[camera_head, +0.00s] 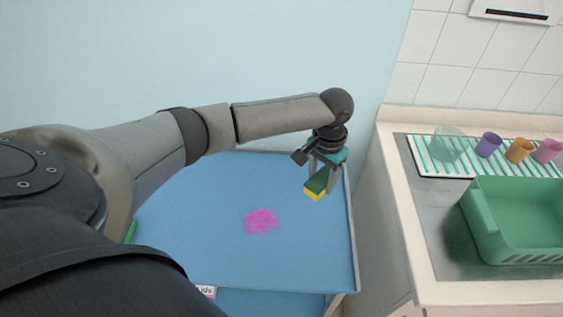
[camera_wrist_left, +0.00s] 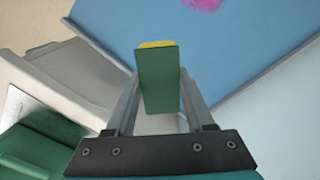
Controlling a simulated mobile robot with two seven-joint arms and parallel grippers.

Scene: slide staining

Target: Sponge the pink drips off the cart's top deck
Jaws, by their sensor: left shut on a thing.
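The pink drips (camera_head: 262,221) form one smeared patch near the middle of the cart's blue top deck (camera_head: 190,250). The patch also shows at the top edge of the left wrist view (camera_wrist_left: 202,4). My left gripper (camera_head: 318,178) is shut on a sponge (camera_head: 315,194) with a green side and a yellow side. It holds the sponge above the deck's right part, to the upper right of the pink patch and apart from it. In the left wrist view the sponge (camera_wrist_left: 158,80) sits between the two fingers. My right gripper is not in view.
A counter (camera_head: 415,255) stands to the right of the cart, with a green basin (camera_head: 480,215) and a striped mat (camera_head: 425,160) bearing several cups. The cart has a raised rim (camera_head: 352,240). A green thing (camera_head: 131,231) shows at the deck's left, partly behind my arm.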

